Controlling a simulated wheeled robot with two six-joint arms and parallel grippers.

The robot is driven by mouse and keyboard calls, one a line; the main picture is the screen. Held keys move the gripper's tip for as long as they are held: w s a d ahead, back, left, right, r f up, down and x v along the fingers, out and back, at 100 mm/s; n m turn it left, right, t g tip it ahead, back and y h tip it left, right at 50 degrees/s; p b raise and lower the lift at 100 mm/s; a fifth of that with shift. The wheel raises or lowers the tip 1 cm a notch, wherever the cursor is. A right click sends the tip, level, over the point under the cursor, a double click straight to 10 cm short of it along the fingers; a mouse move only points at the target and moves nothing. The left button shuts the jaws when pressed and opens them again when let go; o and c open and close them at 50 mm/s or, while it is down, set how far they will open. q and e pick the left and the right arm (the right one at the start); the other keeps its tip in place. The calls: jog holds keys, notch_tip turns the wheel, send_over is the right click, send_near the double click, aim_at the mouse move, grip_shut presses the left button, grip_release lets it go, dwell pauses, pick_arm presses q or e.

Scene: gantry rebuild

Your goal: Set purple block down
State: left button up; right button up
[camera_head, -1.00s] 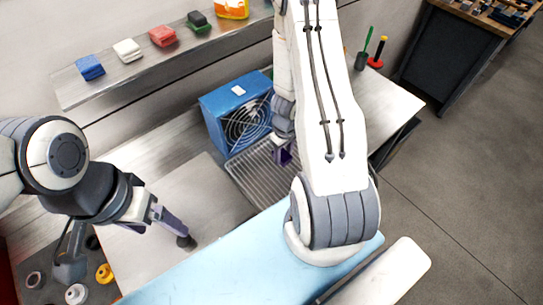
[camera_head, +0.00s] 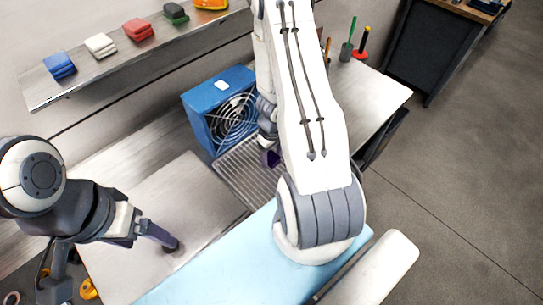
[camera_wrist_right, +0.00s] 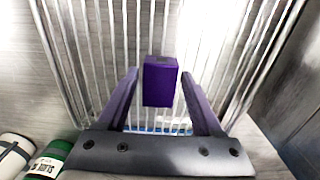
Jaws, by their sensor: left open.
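The purple block (camera_wrist_right: 160,80) is upright between the two fingers of my right gripper (camera_wrist_right: 160,88) in the right wrist view. Behind the block is a wire rack (camera_wrist_right: 85,40). I cannot tell whether the block touches it. In the head view the purple block (camera_head: 271,158) shows as a small patch over the rack (camera_head: 240,175), beside my right arm, which hides most of the right gripper. My left gripper (camera_head: 170,244) is open and empty, over the grey board (camera_head: 150,200) at the left.
A blue fan box (camera_head: 212,112) stands behind the rack. A green-handled tool (camera_head: 348,45) and a red-based one (camera_head: 361,48) stand at the back right. In the wrist view a green cylinder (camera_wrist_right: 52,155) lies lower left.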

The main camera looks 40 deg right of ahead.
aim_at(272, 157)
jog(key=shift+r, duration=0.1)
notch_tip(272, 157, up, 8)
jog(key=p, duration=0.7)
jog(key=shift+p, duration=0.4)
jog(key=w+a+r+n+t+y, duration=0.1)
jog(key=w+a+r, duration=0.1)
jog(key=a+r, duration=0.55)
jog(key=w+a+r+n+y, duration=0.1)
jog(key=w+a+r+n, duration=0.3)
jog(key=a, duration=0.6)
jog(key=s+a+r, duration=0.8)
jog(key=a+r, duration=0.1)
jog(key=s+r, duration=0.3)
jog(key=s, duration=0.3)
jog(key=s+a+r+n+g+h, duration=0.1)
jog(key=s+r, duration=0.3)
jog(key=s, duration=0.2)
jog(key=shift+a+n, duration=0.3)
